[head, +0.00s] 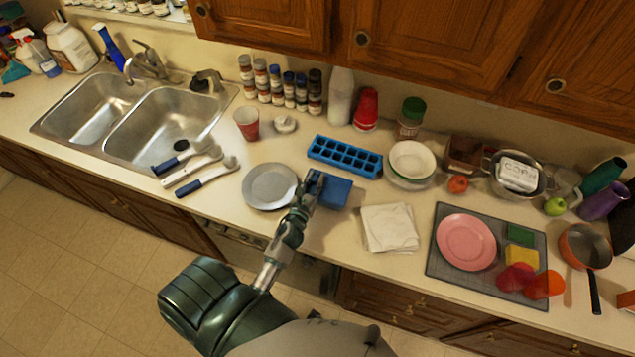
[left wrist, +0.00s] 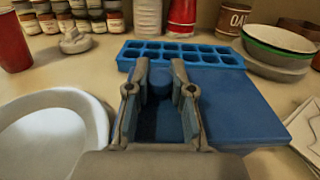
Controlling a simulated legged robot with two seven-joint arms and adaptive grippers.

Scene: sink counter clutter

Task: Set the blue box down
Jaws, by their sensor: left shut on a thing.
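The blue box (head: 336,193) is a dark blue block just in front of the ice cube tray. My left gripper (head: 312,184) is shut on it at its left part. In the left wrist view the two fingers (left wrist: 160,98) stand on either side of a blue part of the box, and the box's broad flat top (left wrist: 235,110) reaches out to the right. The box is at or very close to counter height; I cannot tell if its underside touches. My right gripper is not in view.
A grey plate (head: 269,187) lies close on the left and the blue ice cube tray (head: 345,157) right behind. A white folded cloth (head: 390,228) lies to the right, with stacked bowls (head: 411,161) behind it. Bare counter shows between box and cloth.

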